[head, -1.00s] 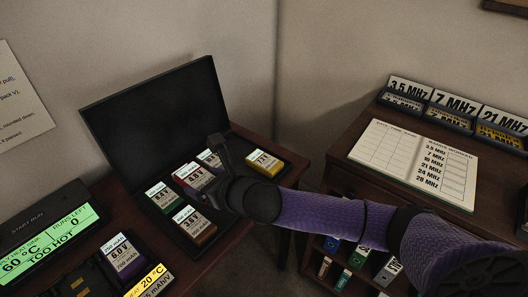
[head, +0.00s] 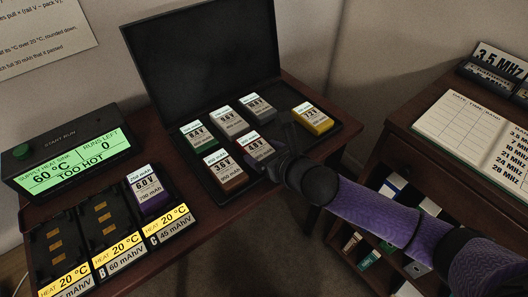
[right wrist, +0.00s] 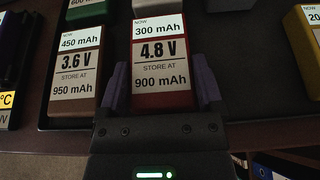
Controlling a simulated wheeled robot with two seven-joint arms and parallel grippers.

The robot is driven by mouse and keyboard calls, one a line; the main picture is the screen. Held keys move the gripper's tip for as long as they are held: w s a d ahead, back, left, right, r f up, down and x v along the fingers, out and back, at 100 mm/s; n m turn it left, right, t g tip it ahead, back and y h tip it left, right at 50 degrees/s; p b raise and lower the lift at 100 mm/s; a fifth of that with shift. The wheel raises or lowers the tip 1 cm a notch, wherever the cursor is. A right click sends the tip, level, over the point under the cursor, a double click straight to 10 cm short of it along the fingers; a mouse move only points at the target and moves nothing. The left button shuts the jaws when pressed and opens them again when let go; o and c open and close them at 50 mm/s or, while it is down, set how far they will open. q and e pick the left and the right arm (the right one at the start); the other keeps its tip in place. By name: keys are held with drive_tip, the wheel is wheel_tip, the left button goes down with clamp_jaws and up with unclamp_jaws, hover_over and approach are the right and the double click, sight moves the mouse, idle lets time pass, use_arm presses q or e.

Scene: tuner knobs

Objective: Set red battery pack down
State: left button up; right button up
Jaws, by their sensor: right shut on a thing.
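The red battery pack (head: 252,143) has a white label reading 4.8 V. It is in the front row of the open black case (head: 285,178), right of a brown 3.6 V pack (head: 223,168). My right gripper (head: 268,156) is shut on it. In the right wrist view the red pack (right wrist: 160,97) sits between the two purple fingers (right wrist: 161,92), level with the brown pack (right wrist: 75,75) and apart from it. Its underside is hidden, so I cannot tell whether it touches the case floor. My left gripper is not in view.
Green (head: 195,134), grey and yellow (head: 312,118) packs also stand in the case. At left are a charger with a purple pack (head: 150,190) and a display (head: 70,160) reading TOO HOT. A second desk (head: 400,130) with a shelf stands at right.

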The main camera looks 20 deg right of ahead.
drive_tip(key=o, duration=1.1)
drive_tip(key=shift+f, duration=0.1)
